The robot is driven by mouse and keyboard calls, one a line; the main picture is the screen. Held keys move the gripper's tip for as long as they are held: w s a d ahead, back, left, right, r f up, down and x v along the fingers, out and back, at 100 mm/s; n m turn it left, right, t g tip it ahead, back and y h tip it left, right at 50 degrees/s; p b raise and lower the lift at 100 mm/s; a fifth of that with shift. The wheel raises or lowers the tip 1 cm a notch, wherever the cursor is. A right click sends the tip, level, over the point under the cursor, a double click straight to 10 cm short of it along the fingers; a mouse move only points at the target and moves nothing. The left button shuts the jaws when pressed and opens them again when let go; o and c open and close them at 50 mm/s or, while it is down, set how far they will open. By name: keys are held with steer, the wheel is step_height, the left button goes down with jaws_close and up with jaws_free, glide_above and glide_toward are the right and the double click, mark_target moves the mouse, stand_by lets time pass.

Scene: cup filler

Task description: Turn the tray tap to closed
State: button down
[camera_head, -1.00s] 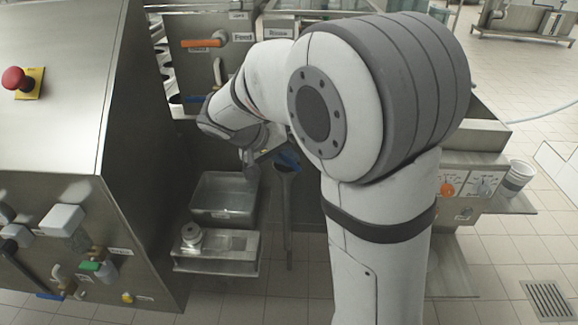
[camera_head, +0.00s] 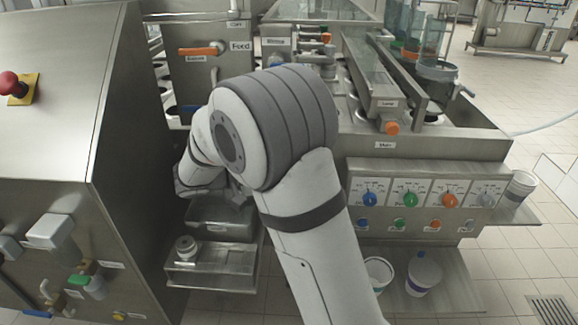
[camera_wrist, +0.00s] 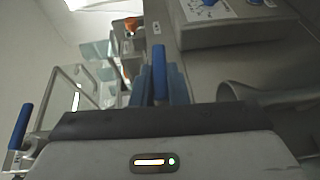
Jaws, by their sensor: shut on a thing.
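In the wrist view, a blue lever handle (camera_wrist: 159,68) stands upright between the blue-grey fingers of my gripper (camera_wrist: 163,92), and the fingers are shut on it. A second blue handle (camera_wrist: 20,127) stands apart at the left. In the head view my arm hides the fingertips and the held handle; the wrist is beside the left cabinet, above a grey bin (camera_head: 220,214).
Below the bin, a steel shelf (camera_head: 215,281) carries a small round pot (camera_head: 187,246). The large steel cabinet (camera_head: 50,120) stands close at the left. Tiled floor lies open at the far right.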

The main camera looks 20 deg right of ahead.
steer(key=shift+s+f+h, duration=0.1)
steer(key=shift+h, duration=0.4)
steer(key=c, duration=1.4)
jaws_free()
steer(key=shift+c, duration=0.2)
steer(key=a, duration=0.7)
steer(key=shift+s+a, duration=0.25)
